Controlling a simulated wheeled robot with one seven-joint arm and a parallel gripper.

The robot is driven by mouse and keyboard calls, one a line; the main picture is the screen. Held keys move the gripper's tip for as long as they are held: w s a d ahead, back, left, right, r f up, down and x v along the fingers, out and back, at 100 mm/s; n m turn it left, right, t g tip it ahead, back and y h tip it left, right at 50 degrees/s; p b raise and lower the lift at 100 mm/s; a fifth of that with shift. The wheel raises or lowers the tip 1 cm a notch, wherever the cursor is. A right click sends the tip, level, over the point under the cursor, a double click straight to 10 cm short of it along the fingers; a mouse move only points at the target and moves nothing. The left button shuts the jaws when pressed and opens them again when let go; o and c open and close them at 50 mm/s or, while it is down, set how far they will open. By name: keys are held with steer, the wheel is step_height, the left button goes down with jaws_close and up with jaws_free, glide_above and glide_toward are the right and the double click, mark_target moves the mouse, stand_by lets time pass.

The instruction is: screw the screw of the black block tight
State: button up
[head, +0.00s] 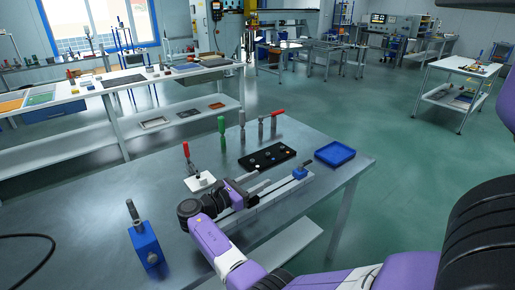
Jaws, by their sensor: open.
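The black block (267,158) lies flat on the metal table behind my gripper. Several small light and coloured spots show on its top; the picture is too small to tell which one is the screw or how far in it sits.
Upright tools stand behind the block, including a green-handled one (222,132) and a red-topped one (275,122). A blue tray (335,153) lies to the right. A white block (200,182) and a blue block (146,245) stand left. The table's front left is mostly clear.

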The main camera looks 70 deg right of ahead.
step_height(320, 180, up, 17)
steer(key=p, duration=0.1)
steer(key=shift+f, duration=0.15)
stand_by(0.4)
